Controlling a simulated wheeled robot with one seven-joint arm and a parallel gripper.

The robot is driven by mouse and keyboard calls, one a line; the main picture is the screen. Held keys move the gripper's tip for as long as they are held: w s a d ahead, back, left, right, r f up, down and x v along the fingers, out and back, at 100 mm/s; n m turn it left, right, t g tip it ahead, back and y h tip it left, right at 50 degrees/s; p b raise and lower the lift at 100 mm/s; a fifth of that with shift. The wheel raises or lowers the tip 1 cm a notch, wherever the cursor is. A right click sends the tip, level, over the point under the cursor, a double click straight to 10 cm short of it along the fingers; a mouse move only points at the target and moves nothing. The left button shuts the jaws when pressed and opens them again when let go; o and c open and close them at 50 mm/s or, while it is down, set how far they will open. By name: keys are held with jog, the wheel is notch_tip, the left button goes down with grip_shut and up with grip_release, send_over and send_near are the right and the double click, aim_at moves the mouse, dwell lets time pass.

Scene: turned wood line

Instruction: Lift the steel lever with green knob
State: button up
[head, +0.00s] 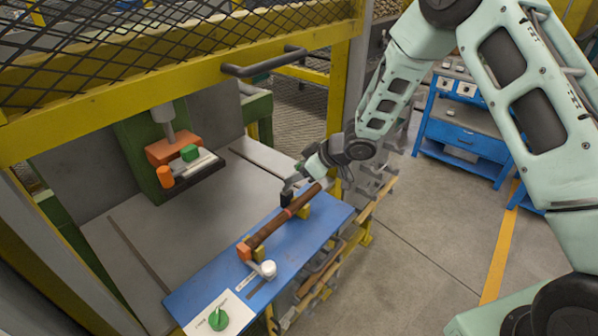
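A pale steel bar (198,164) with a green block-like knob (189,152) sits in the machine bay, beside an orange block and an orange cylinder. It looks like the lever, lying roughly level. A round green knob (218,318) also sits on a white plate at the front of the blue bench. My gripper (287,194) is over the far end of a brown turned wood piece (280,224), to the right of the steel bar and well apart from it. Its fingers are small and dark here, so I cannot tell whether they are open or touch the wood.
The blue bench (325,232) carries the wood piece between orange and yellow supports. A short lever with a white knob (268,268) stands by its near end. A yellow frame with mesh and a dark handle (263,66) overhangs the bay. Open floor lies right, before a blue workbench (465,133).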

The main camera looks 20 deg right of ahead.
jog(key=shift+s+d+r, duration=0.15)
jog(key=shift+d+r, duration=0.05)
jog(key=shift+d, duration=0.25)
jog(key=b+v, duration=0.1)
jog(key=v, duration=1.5)
jog(key=shift+s+r, duration=0.2)
jog(key=shift+d, duration=0.1)
